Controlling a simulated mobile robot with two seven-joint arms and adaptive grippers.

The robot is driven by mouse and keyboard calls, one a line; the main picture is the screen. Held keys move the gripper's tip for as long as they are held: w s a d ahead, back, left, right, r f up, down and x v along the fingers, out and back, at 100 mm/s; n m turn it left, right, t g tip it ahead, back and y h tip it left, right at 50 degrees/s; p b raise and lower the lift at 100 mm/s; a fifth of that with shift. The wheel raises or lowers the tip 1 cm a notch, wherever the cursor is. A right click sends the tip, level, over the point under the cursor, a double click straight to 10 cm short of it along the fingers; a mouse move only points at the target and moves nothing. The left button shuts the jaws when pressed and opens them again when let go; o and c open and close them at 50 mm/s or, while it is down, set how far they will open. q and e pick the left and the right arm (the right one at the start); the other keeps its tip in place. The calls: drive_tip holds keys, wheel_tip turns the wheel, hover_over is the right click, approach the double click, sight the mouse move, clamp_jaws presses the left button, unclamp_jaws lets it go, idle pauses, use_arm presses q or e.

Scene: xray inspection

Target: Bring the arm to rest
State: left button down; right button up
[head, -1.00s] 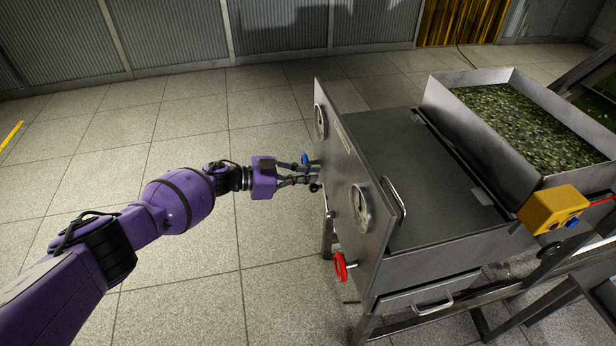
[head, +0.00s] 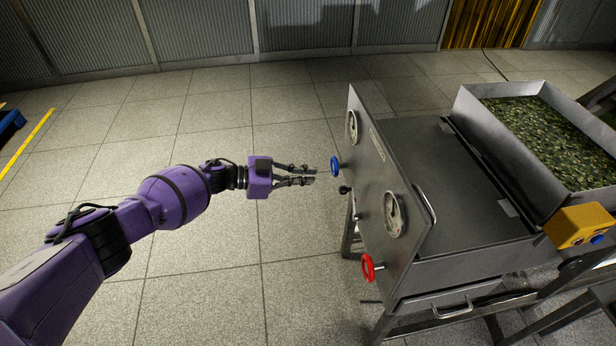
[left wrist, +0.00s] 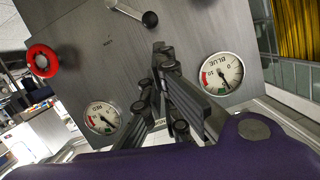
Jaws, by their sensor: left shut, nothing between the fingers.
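My left gripper (head: 313,174) is at the end of the purple arm, in front of the machine's upright steel panel (head: 371,172). It is shut and empty, with a small gap between its fingertips and the blue handwheel (head: 335,166). In the left wrist view the shut fingers (left wrist: 160,48) point toward the panel. The blue handwheel does not show clearly there. My right gripper is not in view.
The panel carries a red handwheel (head: 368,267), two gauges (head: 393,214) and a black-knobbed lever (head: 345,190). A tray of green pieces (head: 550,135) and a yellow box (head: 580,226) stand at the right. Tiled floor left of the machine is clear.

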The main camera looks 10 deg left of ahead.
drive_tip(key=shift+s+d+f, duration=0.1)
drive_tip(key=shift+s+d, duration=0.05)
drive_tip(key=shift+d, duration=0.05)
